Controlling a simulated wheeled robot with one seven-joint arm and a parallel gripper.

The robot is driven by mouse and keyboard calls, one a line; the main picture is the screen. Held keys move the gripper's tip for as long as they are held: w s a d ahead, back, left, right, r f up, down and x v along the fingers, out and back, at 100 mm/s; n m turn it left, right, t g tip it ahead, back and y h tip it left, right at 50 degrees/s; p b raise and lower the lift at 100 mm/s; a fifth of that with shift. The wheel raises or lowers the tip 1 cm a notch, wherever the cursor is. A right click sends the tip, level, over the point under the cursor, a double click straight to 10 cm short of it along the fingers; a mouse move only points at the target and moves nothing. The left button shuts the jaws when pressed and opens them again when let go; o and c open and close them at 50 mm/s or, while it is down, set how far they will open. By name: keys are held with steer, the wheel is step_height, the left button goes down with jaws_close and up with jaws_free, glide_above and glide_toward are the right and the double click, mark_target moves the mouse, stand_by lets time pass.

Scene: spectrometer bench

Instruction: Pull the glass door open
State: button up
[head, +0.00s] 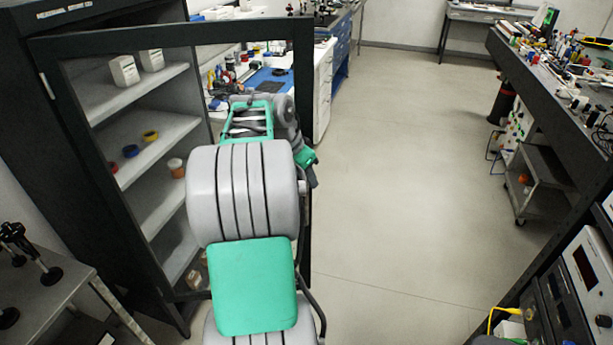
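The glass door (303,75) is a clear pane in a dark frame, on the dark cabinet (80,185) at the left. It stands swung out from the cabinet, with its free right edge well clear of the body. The shelves and a bench behind show through the pane. My arm reaches forward in front of the door. My gripper (310,175) is at the arm's far end, by the door's free edge. Its fingers are mostly hidden and too small to tell open from shut, or whether they touch the door. I cannot make out a handle.
Shelves (150,145) hold white boxes (124,71) and small coloured rolls. A metal table (45,300) stands at the lower left. A long bench (545,85) with a cart (540,180) and instruments lines the right. The floor (410,190) between is clear.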

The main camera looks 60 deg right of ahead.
jaws_close()
stand_by(1.2)
